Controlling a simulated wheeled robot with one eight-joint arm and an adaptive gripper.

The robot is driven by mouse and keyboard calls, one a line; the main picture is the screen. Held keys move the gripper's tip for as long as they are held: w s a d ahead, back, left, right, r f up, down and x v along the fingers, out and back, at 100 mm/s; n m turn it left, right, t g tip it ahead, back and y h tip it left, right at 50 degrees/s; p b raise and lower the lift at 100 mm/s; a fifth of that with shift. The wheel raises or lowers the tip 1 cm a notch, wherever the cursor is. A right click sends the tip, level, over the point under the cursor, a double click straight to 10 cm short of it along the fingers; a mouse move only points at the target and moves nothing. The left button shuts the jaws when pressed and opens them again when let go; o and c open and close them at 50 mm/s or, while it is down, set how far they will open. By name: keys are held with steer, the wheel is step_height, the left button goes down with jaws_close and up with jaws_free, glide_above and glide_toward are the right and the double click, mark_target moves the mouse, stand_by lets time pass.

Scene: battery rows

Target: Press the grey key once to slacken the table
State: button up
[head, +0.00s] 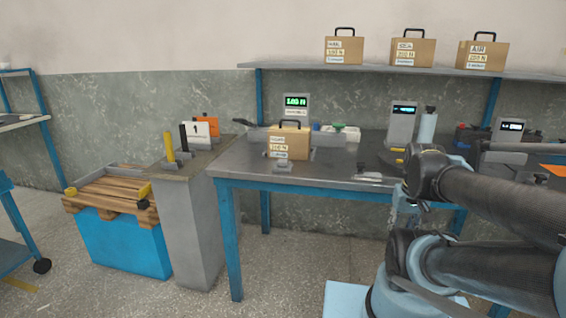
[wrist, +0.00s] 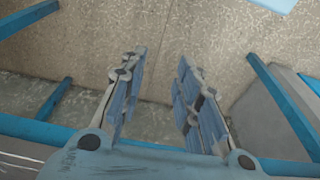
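In the head view a small grey block (head: 284,166) sits at the front edge of the metal bench (head: 335,165), just before a cardboard case (head: 289,143); it may be the grey key, but it is too small to tell. A grey pedestal (head: 193,230) left of the bench carries a yellow upright (head: 169,147), a black upright (head: 184,137) and a sign reading 1 (head: 196,131). My gripper (wrist: 158,80) is open and empty in the wrist view, its two fingers apart above the speckled floor. I cannot make out its fingers in the head view.
A wooden pallet (head: 105,188) lies on a blue block (head: 123,246) left of the pedestal. Several cases stand on the shelf (head: 400,70) above the bench. Devices with displays (head: 296,103) stand along the bench. A blue trolley (head: 12,230) is at far left. Floor before the bench is clear.

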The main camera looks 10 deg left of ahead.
jaws_close()
stand_by(1.0)
